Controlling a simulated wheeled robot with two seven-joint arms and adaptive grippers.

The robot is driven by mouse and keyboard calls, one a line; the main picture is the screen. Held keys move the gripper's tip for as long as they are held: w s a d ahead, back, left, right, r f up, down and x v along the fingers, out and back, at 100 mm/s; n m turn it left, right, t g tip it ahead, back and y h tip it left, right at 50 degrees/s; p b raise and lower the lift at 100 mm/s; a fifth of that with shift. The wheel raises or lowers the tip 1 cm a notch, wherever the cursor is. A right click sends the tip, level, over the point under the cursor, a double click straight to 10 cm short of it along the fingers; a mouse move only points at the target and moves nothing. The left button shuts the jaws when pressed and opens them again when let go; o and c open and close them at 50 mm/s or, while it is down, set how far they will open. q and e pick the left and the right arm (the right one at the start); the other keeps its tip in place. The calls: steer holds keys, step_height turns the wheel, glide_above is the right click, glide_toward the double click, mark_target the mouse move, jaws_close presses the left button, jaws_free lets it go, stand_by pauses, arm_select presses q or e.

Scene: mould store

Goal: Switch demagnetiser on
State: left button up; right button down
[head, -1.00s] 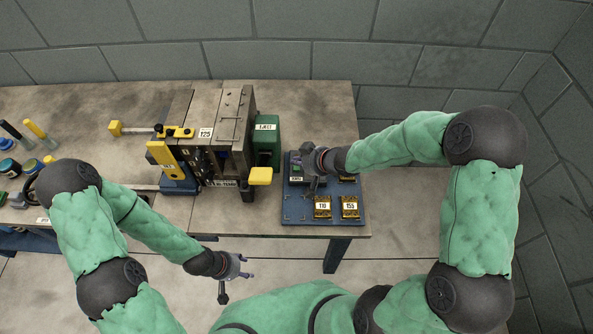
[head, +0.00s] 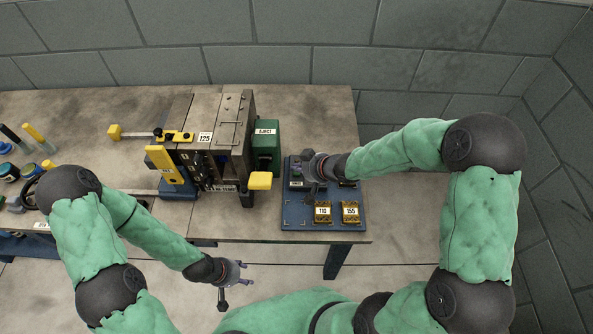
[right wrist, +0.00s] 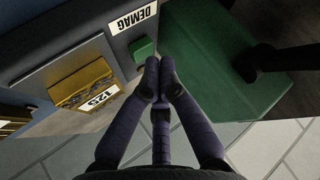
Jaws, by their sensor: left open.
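My left gripper (head: 236,284) is open and empty, in front of the table edge.
Gold blocks marked 110 (head: 322,213) and 155 (head: 350,213) stand on the blue board (head: 296,215). A 125 block (right wrist: 85,88) shows in the wrist view. A green EJECT box (head: 265,147) and a steel mould (head: 226,130) with yellow handles stand left of the board.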

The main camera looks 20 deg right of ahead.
mark_target(298, 174)
steer(key=shift+f, duration=0.1)
stand_by(0.5)
steer(key=shift+f, duration=0.35)
steer(key=shift+r, duration=0.1)
steer(key=shift+r+p, duration=0.35)
steer(key=shift+p, duration=0.05)
stand_by(0.4)
step_height(298, 174, up, 6)
steer(key=p, duration=0.6)
steer(key=shift+r+p, duration=0.1)
steer(key=shift+p, duration=0.3)
steer(key=shift+f, duration=0.2)
